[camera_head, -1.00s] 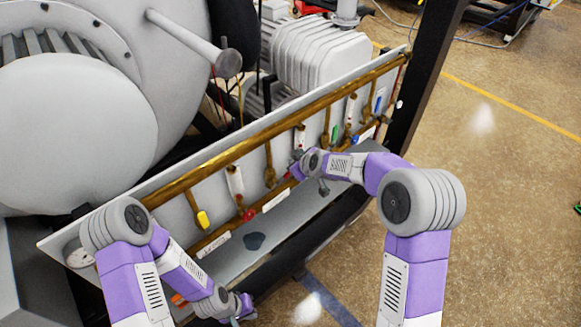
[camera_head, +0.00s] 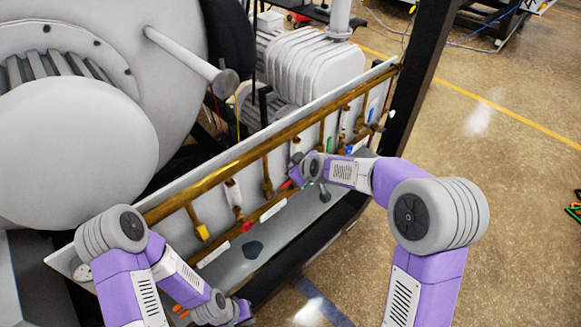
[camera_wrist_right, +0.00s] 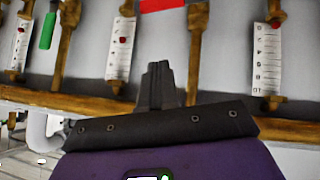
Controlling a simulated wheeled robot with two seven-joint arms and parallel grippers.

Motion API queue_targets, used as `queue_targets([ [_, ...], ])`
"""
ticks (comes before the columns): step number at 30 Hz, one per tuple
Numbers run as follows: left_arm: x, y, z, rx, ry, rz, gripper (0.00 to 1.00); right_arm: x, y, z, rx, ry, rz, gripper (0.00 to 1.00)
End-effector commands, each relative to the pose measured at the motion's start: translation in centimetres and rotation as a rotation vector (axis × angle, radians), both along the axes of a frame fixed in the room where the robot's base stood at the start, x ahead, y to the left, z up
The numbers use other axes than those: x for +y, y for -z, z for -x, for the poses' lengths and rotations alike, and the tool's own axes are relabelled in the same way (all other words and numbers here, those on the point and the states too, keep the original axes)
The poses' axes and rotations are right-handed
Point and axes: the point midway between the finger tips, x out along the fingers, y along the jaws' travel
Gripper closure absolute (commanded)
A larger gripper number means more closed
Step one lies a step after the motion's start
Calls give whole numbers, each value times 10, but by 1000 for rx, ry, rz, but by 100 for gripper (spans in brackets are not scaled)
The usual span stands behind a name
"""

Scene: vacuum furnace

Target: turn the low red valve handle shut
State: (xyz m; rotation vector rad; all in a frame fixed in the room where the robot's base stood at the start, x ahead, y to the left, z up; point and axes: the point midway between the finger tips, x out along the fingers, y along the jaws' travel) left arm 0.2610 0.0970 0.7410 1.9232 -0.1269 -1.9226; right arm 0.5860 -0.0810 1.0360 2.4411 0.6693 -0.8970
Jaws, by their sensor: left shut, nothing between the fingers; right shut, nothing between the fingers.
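A low red valve handle (camera_head: 287,184) shows on the panel's brass pipework, beside the tip of my right arm. In the right wrist view, a red handle (camera_wrist_right: 162,4) is cut off by the top edge, lying crosswise beyond the fingertips with a visible gap. My right gripper (camera_wrist_right: 159,72) is shut and empty; in the head view it (camera_head: 296,168) is small and partly hidden by its own wrist. My left gripper (camera_head: 243,309) is shut and empty, low in front of the panel's shelf.
Another red handle (camera_head: 247,226) and a yellow handle (camera_head: 202,232) hang to the left. A green handle (camera_wrist_right: 48,30) and flow gauges with red floats (camera_wrist_right: 121,40) flank the right gripper. A brass pipe (camera_head: 225,172) runs along the panel. A black post (camera_head: 420,80) stands right; floor beyond is open.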

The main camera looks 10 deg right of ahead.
Motion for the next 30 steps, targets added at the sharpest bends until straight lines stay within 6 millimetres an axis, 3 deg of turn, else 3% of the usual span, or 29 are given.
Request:
queue_targets([
  [3, 0, -3, 0, 0, 0, 0, 100, -7, -19, 17, -3, -1, -1, 100],
  [9, 0, -7, 0, 0, 0, 0, 100, -14, -36, 34, -2, 0, -1, 100],
  [30, 0, -7, 0, 0, 0, 0, 100, -17, -35, 40, 8, 4, -2, 100],
])
